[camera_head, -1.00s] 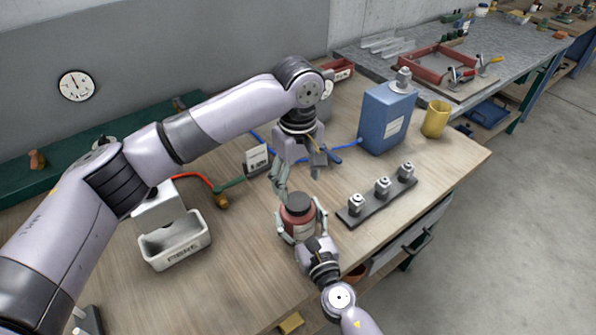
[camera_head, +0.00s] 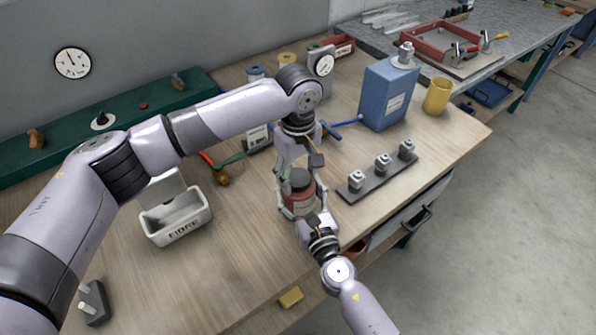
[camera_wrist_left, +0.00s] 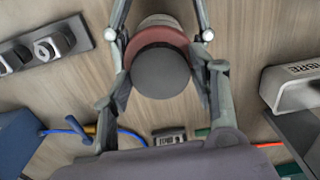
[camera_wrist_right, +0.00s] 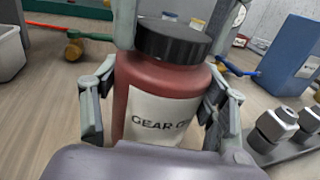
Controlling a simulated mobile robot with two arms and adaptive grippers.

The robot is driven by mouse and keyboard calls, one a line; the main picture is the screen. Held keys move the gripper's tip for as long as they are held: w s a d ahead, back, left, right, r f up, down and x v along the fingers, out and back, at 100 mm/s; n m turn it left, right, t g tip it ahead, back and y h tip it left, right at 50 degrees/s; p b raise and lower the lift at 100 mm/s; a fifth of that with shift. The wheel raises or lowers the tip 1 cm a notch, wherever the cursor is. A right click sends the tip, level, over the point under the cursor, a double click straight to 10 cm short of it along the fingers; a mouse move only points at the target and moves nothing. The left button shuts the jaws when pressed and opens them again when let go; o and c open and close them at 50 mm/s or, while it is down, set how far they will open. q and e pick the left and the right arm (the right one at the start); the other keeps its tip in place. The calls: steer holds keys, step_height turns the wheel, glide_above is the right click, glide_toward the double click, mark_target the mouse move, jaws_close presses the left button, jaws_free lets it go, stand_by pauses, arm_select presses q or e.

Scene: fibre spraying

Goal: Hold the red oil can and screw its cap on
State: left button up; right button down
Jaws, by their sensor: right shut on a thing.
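The red oil can (camera_head: 300,194) stands upright at the bench's front, with a pale label reading "GEAR O…" in the right wrist view (camera_wrist_right: 163,120). The black cap (camera_wrist_right: 172,40) sits on the can's top; I cannot tell how tightly. My right gripper (camera_head: 303,200) is shut on the can from the front, a finger on each side. My left gripper (camera_head: 299,172) points down from above, its fingers either side of the cap. In the left wrist view the round cap (camera_wrist_left: 160,72) lies between these open fingers, with a gap showing at the right finger.
A dark rack (camera_head: 378,178) with several metal nuts stands just right of the can. A blue canister (camera_head: 388,98) and yellow cup (camera_head: 437,95) are behind it. A white "FIBRE" bin (camera_head: 176,226) stands left.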

arm_select(q)
steer(key=c, duration=0.8)
steer(key=m, duration=0.6)
steer(key=shift+m, duration=0.4)
steer(key=shift+c, duration=0.2)
steer(key=m, duration=0.5)
steer(key=shift+m, duration=0.3)
steer(key=m, duration=0.3)
steer(key=shift+m, duration=0.3)
steer(key=m, duration=0.3)
steer(key=shift+m, duration=0.4)
steer(key=m, duration=0.3)
steer(key=shift+m, duration=0.4)
steer(key=m, duration=0.4)
steer(key=o, duration=1.3)
